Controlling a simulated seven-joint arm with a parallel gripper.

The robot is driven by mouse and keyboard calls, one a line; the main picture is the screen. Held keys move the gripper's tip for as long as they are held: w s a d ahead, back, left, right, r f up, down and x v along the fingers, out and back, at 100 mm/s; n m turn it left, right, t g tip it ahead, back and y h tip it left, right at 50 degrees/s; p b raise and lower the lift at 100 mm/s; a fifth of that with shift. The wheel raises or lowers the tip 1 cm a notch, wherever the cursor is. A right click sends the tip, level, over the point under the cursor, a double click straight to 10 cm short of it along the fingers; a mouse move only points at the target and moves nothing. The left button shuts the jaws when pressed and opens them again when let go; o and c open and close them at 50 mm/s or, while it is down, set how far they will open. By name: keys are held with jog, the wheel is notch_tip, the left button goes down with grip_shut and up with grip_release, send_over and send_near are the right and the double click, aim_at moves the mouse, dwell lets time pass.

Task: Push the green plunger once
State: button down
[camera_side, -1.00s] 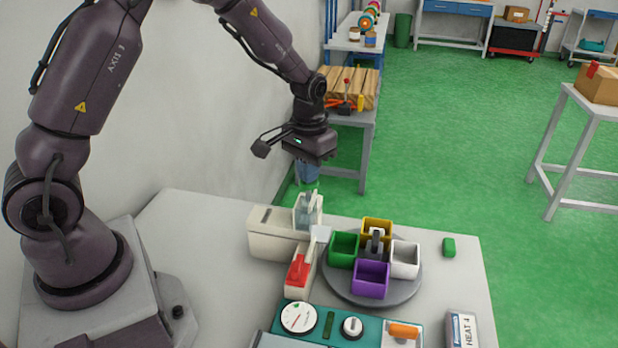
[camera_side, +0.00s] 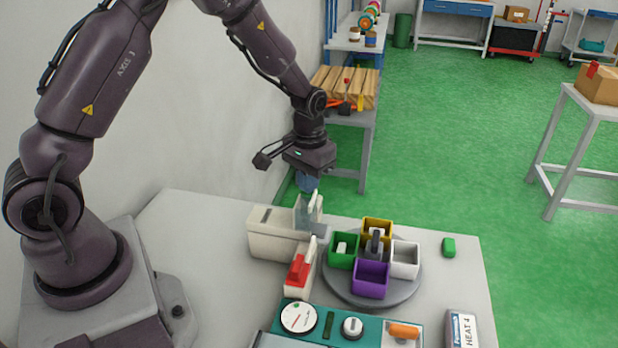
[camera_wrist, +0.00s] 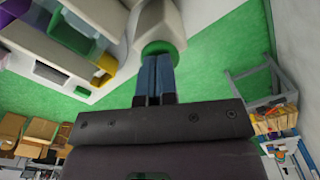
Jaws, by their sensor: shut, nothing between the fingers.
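The green plunger (camera_wrist: 158,47) is a round green part on the end of the cream machine (camera_wrist: 160,18), seen in the wrist view. In the side view the cream machine (camera_side: 275,238) stands at the table's back edge and the plunger is hidden. My gripper (camera_wrist: 156,60) is shut and empty. Its blue fingertips overlap the plunger's face in the wrist view; I cannot tell whether they touch. In the side view my gripper (camera_side: 307,183) is low, just behind the clear guard (camera_side: 308,212) of the machine.
A turntable (camera_side: 400,292) carries green (camera_side: 343,262), yellow, white and purple bins; a white piece (camera_side: 342,247) is in the green bin. A red-and-white chute (camera_side: 300,270) stands beside it. A teal panel (camera_side: 335,325) lies in front. A small green block (camera_side: 448,247) is at the right.

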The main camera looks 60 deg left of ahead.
jog(key=shift+r, duration=2.35)
notch_tip(320, 180, up, 5)
jog(key=s+d+r+m+t, duration=0.1)
jog(key=s+d+r+t, duration=0.1)
jog(key=s+r, duration=0.4)
jog(key=s+d+r+m+t, duration=0.2)
jog(key=s+r, duration=0.5)
jog(key=s, duration=0.7)
jog(key=shift+s+d+r+t, duration=0.3)
jog(key=shift+d+t, duration=0.5)
jog(key=shift+d, duration=0.3)
